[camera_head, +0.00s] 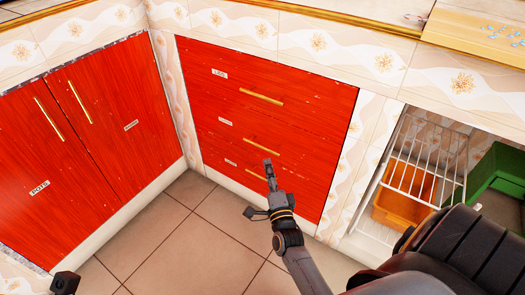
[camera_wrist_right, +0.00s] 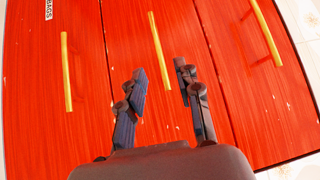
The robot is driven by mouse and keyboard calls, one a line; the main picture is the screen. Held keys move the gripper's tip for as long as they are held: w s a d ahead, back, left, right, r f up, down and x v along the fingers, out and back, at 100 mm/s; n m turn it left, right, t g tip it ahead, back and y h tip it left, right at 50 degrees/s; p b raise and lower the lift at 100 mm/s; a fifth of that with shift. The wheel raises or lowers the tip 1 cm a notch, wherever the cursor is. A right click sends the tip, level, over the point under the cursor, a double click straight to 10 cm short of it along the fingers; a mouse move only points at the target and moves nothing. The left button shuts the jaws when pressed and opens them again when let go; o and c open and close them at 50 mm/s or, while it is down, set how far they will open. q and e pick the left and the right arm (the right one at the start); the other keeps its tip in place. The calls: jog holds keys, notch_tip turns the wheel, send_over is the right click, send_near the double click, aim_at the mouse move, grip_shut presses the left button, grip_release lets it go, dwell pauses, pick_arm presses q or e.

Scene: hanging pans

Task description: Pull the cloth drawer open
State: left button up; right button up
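A red three-drawer front (camera_head: 260,120) stands in the corner. Its top label reads LIDS; the middle and lower labels are too small to read in the head view. The bottom handle (camera_head: 255,172) is partly near my right gripper (camera_head: 268,165). In the right wrist view, my right gripper (camera_wrist_right: 163,95) is open and empty, fingers toward the drawer fronts. The middle handle (camera_wrist_right: 158,50) shows beyond the gap between them. The drawer at the left there is labelled RAGS (camera_wrist_right: 49,9), with its own handle (camera_wrist_right: 67,72). All drawers look shut. My left gripper's fingers are not seen.
Red cupboard doors (camera_head: 85,105), one labelled POTS, stand at the left. An open bay at the right holds a white wire rack (camera_head: 425,155), an orange bin (camera_head: 395,205) and a green crate (camera_head: 495,175). Tiled floor (camera_head: 190,235) before the drawers is clear.

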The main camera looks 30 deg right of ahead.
aim_at(262, 148)
jog(key=b+x, duration=0.2)
jog(key=x, duration=0.7)
jog(key=shift+w+f+b, duration=0.1)
jog(key=shift+w+b, duration=0.1)
jog(key=shift+b, duration=0.1)
grip_shut()
